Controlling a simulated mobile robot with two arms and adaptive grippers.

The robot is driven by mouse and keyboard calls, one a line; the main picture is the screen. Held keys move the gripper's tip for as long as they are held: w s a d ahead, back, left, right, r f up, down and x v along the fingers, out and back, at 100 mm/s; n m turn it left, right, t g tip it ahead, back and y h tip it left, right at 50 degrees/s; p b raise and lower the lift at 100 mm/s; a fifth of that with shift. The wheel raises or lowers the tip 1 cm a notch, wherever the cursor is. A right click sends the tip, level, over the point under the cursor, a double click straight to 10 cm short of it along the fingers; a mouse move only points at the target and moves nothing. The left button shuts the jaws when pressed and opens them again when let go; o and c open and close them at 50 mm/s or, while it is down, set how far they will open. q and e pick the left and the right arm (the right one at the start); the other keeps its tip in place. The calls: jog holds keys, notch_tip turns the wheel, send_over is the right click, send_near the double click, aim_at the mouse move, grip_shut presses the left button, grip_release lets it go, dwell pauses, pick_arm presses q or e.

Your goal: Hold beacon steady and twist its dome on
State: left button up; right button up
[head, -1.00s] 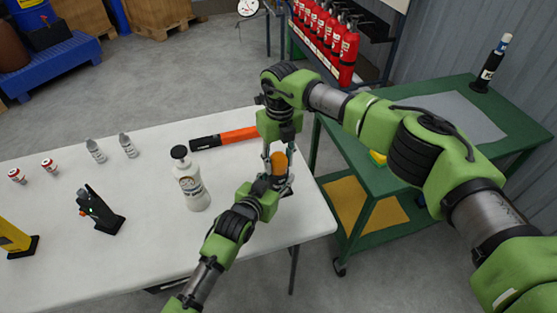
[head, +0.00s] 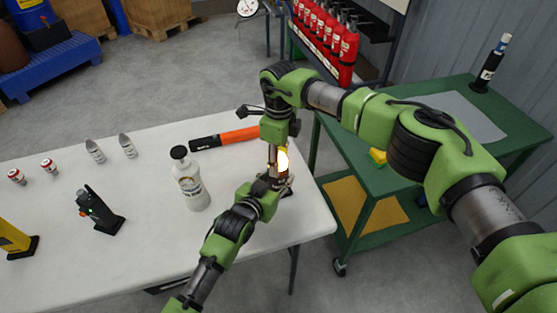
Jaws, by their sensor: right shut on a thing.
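The beacon stands near the right end of the white table (head: 120,245). Its dome (head: 283,160) glows bright yellow-white, and the beacon's lower part is mostly hidden. My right gripper (head: 276,158) reaches down from above and is shut on the dome. My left gripper (head: 278,184) comes in low from the front at the beacon's base. Its fingers are small and partly covered there, so I cannot tell how tightly they close.
A white bottle with a black cap (head: 190,180) stands left of the beacon. An orange and black flashlight (head: 225,138) lies behind. A black handheld device (head: 97,212) and small containers are further left. A green cart (head: 440,105) stands right, past a gap.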

pick_arm(q)
jog(key=shift+f, duration=0.1)
pick_arm(e)
jog(key=shift+d, duration=0.15)
jog(key=o, duration=1.1)
notch_tip(320, 180, up, 12)
jog(key=shift+w, duration=0.1)
pick_arm(q)
jog(key=o, duration=1.5)
